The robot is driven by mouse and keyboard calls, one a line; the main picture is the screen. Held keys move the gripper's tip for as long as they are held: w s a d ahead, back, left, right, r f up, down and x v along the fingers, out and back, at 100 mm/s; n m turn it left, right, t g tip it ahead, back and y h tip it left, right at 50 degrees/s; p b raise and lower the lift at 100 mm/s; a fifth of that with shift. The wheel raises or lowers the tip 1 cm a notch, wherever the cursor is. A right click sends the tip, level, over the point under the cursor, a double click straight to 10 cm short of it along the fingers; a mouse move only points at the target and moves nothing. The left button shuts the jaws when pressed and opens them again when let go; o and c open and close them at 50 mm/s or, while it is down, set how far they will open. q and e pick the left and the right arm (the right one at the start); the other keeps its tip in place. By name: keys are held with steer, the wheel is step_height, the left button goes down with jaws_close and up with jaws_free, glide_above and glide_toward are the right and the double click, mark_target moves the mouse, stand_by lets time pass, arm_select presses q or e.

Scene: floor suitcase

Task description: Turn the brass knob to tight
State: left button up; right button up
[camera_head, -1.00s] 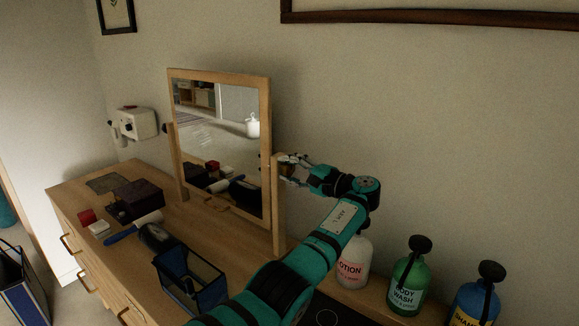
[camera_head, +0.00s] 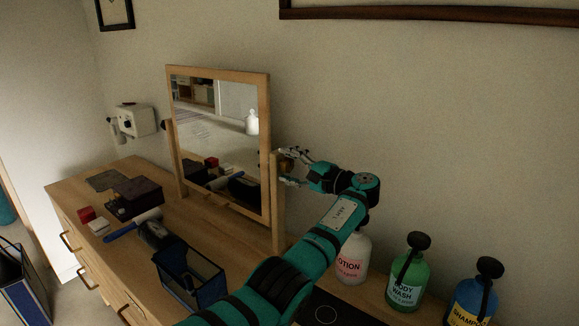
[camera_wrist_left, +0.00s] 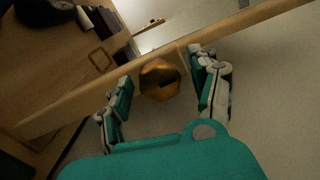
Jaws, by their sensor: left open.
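The brass knob (camera_wrist_left: 160,81) shows in the left wrist view as a faceted golden knob with a dark slot, on the side of the wooden mirror post (camera_wrist_left: 90,97). In the head view the knob (camera_head: 286,164) is small and sits on the right post of the tilting mirror (camera_head: 218,145). My left gripper (camera_head: 290,167) is open, and its fingers lie on either side of the knob. In the wrist view the left gripper (camera_wrist_left: 162,100) has a finger left and right of the knob, with gaps to it. My right gripper is not in view.
Lotion (camera_head: 352,262), body wash (camera_head: 406,272) and shampoo (camera_head: 472,297) bottles stand to the right of my arm. A dark mesh bin (camera_head: 190,275), a lint roller (camera_head: 133,225) and a dark box (camera_head: 137,194) lie on the dresser. The wall is close behind the mirror.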

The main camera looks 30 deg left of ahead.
arm_select(q)
steer(key=d, duration=1.2)
steer(key=shift+s, duration=0.45)
steer(key=shift+f, duration=0.1)
